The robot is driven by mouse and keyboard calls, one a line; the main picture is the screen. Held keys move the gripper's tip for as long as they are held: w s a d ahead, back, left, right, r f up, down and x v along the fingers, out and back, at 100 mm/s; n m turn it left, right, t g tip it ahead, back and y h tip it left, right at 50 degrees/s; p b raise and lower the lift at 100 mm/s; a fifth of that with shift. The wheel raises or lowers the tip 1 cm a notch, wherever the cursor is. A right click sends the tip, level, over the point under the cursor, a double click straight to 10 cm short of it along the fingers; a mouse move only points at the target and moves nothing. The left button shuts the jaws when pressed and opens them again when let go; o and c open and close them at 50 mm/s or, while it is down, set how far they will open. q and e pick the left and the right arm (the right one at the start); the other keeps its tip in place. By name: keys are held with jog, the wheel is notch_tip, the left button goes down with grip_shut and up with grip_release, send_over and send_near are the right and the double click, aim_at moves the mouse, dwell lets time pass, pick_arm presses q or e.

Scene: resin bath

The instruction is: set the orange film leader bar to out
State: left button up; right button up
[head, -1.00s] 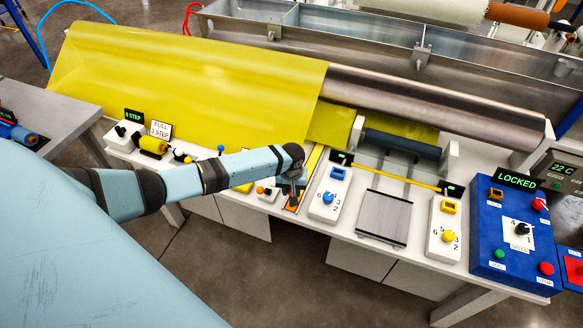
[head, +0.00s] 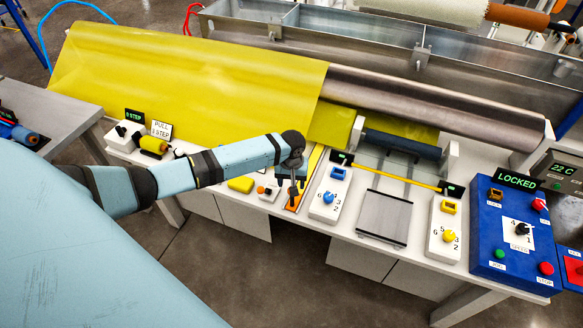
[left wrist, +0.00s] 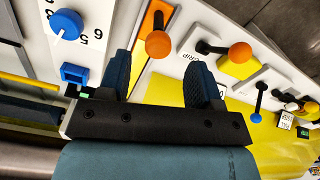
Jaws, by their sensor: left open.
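An orange plate (head: 292,207) lies on the white bench in the head view, left of the white box with the blue dial. In the left wrist view the orange plate (left wrist: 151,17) carries a round orange knob (left wrist: 158,44), which I take to be the leader bar's handle. My left gripper (head: 293,190) points down over this plate in the head view. In the left wrist view its open fingers (left wrist: 160,68) lie on either side of the knob's line, with the knob just beyond the tips. No contact shows. My right gripper is not in view.
A second orange knob (left wrist: 240,52) on a black lever marked GRIP sits beside it. The blue dial box (head: 329,192) stands close to the right. Yellow film (head: 190,85) and a steel roller (head: 430,103) are behind.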

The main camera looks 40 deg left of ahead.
pick_arm(q)
notch_tip(320, 180, up, 9)
jog(key=shift+s+f, duration=0.1)
jog(key=shift+f, duration=0.05)
dwell(0.5)
